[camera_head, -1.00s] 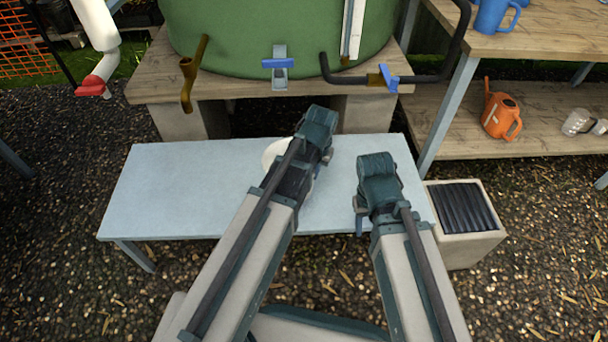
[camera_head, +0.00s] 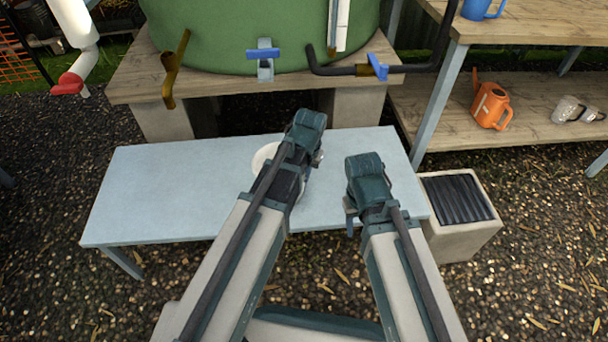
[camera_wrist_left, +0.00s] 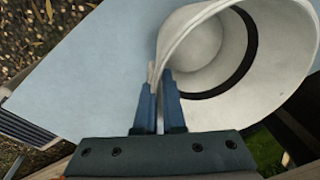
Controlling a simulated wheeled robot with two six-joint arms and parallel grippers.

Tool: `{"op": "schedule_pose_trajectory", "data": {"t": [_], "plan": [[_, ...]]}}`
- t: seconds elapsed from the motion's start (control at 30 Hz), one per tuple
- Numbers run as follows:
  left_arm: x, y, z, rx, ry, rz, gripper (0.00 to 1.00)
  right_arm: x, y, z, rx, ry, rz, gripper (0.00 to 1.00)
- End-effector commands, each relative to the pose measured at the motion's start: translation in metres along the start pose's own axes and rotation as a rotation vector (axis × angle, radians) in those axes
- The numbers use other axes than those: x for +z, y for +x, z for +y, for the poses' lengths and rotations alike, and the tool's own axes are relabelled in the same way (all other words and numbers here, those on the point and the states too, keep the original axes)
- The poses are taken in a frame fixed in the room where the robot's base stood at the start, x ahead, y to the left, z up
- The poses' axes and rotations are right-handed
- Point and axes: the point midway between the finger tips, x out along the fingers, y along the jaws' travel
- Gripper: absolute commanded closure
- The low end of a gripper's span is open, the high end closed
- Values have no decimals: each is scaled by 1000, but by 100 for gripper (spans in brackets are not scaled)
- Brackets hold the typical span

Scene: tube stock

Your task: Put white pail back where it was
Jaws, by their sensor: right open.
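The white pail (camera_head: 263,156) is over the pale blue table (camera_head: 160,190), mostly hidden behind my left arm in the head view. In the left wrist view the pail (camera_wrist_left: 283,40) shows its open mouth and a dark band inside. My left gripper (camera_wrist_left: 160,75) has its blue fingers close together on either side of the pail's rim. In the head view the left gripper's fingers are largely hidden by its arm. My right gripper (camera_head: 350,218) is open and empty over the right part of the table. Whether the pail touches the table cannot be told.
A green tank (camera_head: 220,35) with taps stands on a wooden stand (camera_head: 130,85) behind the table. A concrete block with a dark grate (camera_head: 458,197) is at the table's right end. Shelves at right hold an orange watering can (camera_head: 490,105). The table's left half is clear.

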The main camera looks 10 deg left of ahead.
Motion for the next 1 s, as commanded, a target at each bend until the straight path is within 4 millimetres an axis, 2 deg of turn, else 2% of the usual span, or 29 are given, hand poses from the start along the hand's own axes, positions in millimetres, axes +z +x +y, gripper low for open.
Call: {"op": "schedule_pose_trajectory", "data": {"t": [0.03, 0.1, 0.13, 0.57, 0.77, 1.0], "plan": [[0, 0, 0, 0, 0, 0, 82, 0, 0, 0, 0, 0, 0, 50], [0, 0, 0, 0, 0, 0, 70, 0, 0, 0, 0, 0, 0, 50], [0, 0, 0, 0, 0, 0, 67, 0, 0, 0, 0, 0, 0, 50], [0, -5, -1, 0, 0, 0, 67, 0, -5, 0, 0, 0, 0, 50], [0, -21, -1, 0, 0, 0, 67, 1, -21, 2, 2, 2, -1, 50], [-1, -55, -1, 0, 0, 0, 67, 4, -54, 6, 5, 8, -3, 50]]}}
